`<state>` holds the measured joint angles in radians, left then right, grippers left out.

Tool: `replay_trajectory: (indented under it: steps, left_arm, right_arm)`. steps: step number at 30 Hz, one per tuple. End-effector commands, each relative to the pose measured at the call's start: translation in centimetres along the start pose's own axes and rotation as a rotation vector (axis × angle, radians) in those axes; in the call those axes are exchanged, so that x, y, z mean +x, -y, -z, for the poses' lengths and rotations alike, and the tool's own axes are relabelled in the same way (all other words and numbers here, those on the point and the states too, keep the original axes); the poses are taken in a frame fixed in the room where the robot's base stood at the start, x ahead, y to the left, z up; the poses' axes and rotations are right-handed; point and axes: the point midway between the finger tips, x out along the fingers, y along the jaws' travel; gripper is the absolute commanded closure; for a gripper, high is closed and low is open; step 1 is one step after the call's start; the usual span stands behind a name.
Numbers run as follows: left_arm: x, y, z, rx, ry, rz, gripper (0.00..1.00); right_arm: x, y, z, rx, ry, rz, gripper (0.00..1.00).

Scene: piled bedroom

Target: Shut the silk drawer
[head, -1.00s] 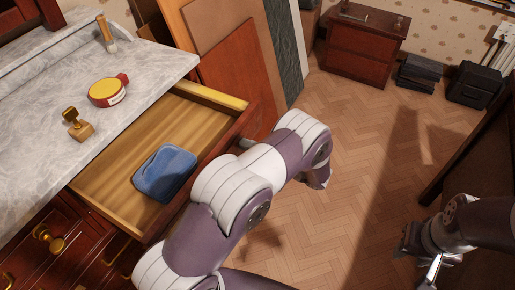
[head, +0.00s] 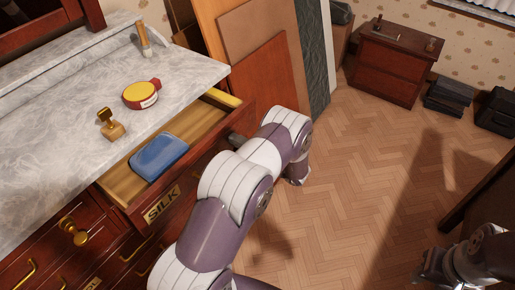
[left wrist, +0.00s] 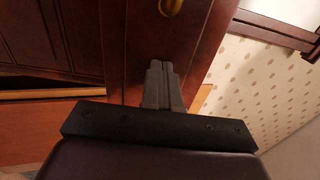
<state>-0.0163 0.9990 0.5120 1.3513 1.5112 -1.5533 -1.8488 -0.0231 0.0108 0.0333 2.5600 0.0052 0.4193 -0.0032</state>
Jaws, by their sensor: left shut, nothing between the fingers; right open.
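The silk drawer (head: 162,205), with a SILK label on its dark red front, is partly open below the marble top. A blue folded item (head: 159,156) lies inside. My left gripper (head: 236,139) is at the right part of the drawer front, largely hidden behind my arm in the head view. In the left wrist view its fingers (left wrist: 160,84) are shut and empty, their tips at a red-brown wooden panel below a brass pull (left wrist: 171,6); contact looks likely. My right gripper (head: 428,268) is open and empty at the lower right, away from the drawer.
On the marble top (head: 60,150) stand a brass-handled stamp (head: 110,124), a yellow-and-red round tin (head: 141,94) and a brush (head: 144,42). Boards (head: 262,80) lean right of the dresser. A small cabinet (head: 391,62) stands farther back.

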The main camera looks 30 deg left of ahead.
Motion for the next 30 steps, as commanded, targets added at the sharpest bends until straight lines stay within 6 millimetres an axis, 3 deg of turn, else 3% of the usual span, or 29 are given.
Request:
replay_trajectory:
  steps: [6,15,22,30]
  left_arm:
    - [6.0,-0.2,-0.1,0.0,0.005,0.001,1.0]
    - [12.3,-0.2,-0.1,0.0,0.004,0.001,1.0]
    - [15.0,-0.1,-0.1,0.001,0.001,0.001,1.0]
    - [14.9,0.0,-0.1,0.001,0.0,0.0,1.0]
  right_arm:
    - [0.3,0.0,0.0,0.0,0.0,0.0,0.57]
    - [1.2,0.0,-0.1,0.0,0.0,0.0,0.57]
    - [1.6,0.0,-0.2,0.0,0.0,0.0,0.57]
    - [1.4,0.0,-0.2,0.0,0.0,0.0,0.57]
